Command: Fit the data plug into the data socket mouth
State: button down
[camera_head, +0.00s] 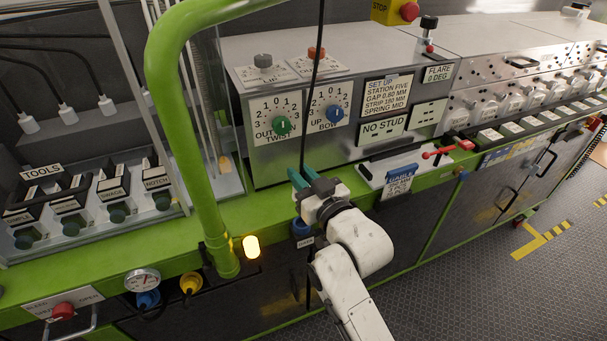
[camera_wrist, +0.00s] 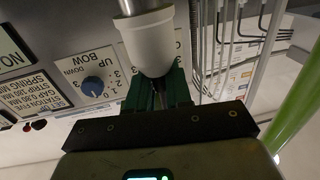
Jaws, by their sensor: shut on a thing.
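My gripper (camera_head: 308,178) is above the green front rail, its green fingers in front of the dial panel. It is shut on a white plug, which I take as the data plug (camera_wrist: 150,42). In the wrist view, the plug's white body sits at the fingertips (camera_wrist: 158,92), and its metal nose (camera_wrist: 133,6) runs out of the top of the picture. In the head view the gripper hides the plug. A blue socket (camera_head: 301,228) with a small label is on the rail below the gripper, partly covered by my arm. I cannot read the label or see into its mouth.
A thin black cable (camera_head: 319,60) runs upward from the gripper. The dial panel (camera_head: 295,150) stands close behind. A green post (camera_head: 205,200) with a lit orange lamp (camera_head: 252,246) is to the left. A red-handled lever (camera_head: 445,150) is to the right.

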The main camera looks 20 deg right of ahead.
jog(key=shift+f+b, duration=2.15)
jog(key=shift+f, duration=0.7)
jog(key=shift+f+b, duration=1.3)
jog(key=shift+f, duration=0.45)
jog(key=c, duration=1)
grip_release()
jog(key=shift+o, duration=0.2)
jog(key=s+d+b, duration=0.1)
jog(key=s+b, duration=0.1)
jog(key=s, duration=0.8)
jog(key=shift+s+d, duration=0.2)
jog(key=shift+s, duration=0.15)
